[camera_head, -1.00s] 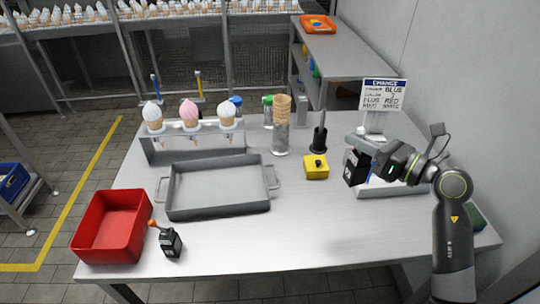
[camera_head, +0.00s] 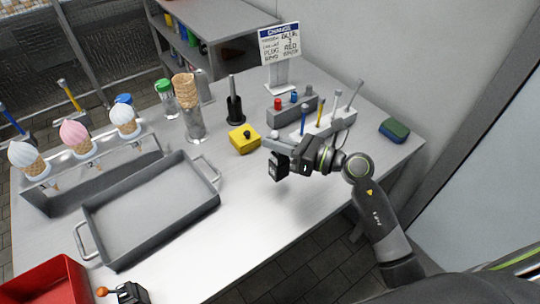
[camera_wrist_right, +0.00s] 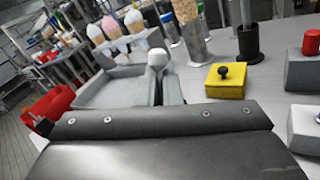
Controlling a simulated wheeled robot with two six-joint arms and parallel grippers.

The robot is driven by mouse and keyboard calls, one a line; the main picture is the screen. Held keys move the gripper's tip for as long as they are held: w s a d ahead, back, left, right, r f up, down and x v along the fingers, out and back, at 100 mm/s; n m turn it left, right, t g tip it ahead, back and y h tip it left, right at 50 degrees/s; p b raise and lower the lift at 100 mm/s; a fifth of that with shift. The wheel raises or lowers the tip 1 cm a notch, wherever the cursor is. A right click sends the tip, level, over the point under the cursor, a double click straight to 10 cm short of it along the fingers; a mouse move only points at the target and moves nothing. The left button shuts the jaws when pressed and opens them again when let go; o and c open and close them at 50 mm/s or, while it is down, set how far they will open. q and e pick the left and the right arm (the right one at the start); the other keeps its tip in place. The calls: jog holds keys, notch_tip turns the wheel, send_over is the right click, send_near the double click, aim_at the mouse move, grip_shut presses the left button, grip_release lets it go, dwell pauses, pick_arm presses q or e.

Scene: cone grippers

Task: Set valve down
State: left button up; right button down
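My right gripper (camera_head: 283,147) is shut on a valve with a grey ball knob. The valve's black block (camera_head: 278,167) hangs below the fingers, just right of the yellow block. In the right wrist view the grey ball knob (camera_wrist_right: 157,58) stands at the fingertips, and the fingers hide most of the rest. I cannot tell whether the block touches the table. A second small black unit with an orange knob (camera_head: 128,292) stands on the table at the lower left. My left gripper is not in view.
A yellow block with a black knob (camera_head: 244,140) is close to the held valve. A white holder with upright tools (camera_head: 325,130) and a green-blue sponge (camera_head: 394,130) are to the right. A grey tray (camera_head: 150,212) and red bin (camera_head: 45,284) are left. Bare table (camera_head: 235,215) lies in front.

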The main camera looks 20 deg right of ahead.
notch_tip(320, 180, down, 4)
jog(key=shift+f, duration=0.1)
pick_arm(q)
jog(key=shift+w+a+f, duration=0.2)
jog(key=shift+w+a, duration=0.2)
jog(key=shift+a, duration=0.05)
pick_arm(e)
jog(key=shift+a+f, duration=0.1)
jog(key=shift+f, duration=0.1)
jog(key=shift+f+b, duration=0.2)
jog(key=shift+b, duration=0.15)
jog(key=c, duration=1.6)
grip_release()
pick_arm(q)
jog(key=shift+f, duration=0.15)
pick_arm(e)
jog(key=shift+r, duration=0.1)
